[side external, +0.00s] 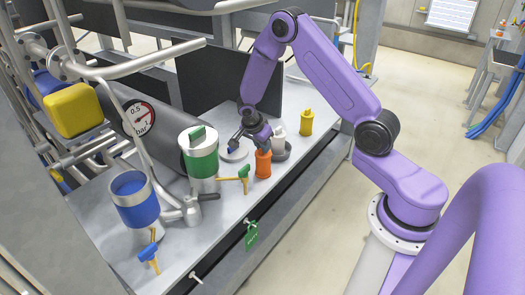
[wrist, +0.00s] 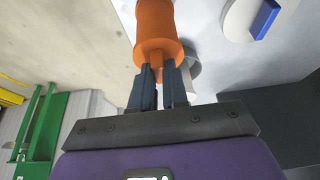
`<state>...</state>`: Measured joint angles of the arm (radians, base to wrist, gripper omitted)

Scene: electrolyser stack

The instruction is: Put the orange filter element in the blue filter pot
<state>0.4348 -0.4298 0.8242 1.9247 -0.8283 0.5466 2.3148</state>
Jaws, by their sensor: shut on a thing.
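The orange filter element (side external: 263,164) is upright, a ribbed cylinder with a thin stem on top, near the bench's front edge. My gripper (side external: 262,143) is above it, and in the wrist view my two fingers (wrist: 159,80) are shut on its stem. The element (wrist: 158,30) extends beyond the fingertips there. I cannot tell whether its base touches the bench. The blue filter pot (side external: 134,205) stands open at the left of the bench, well apart from my gripper. A white lid with a blue handle (side external: 234,151) lies flat left of the element; it also shows in the wrist view (wrist: 240,20).
A green pot (side external: 203,163) with its lid on stands between the blue pot and my gripper. A green-handled valve (side external: 243,178) and blue-handled valve (side external: 149,252) are in front. A white bottle (side external: 278,128), grey dish (side external: 283,152) and yellow bottle (side external: 306,122) are at right. Pipes overhang the left.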

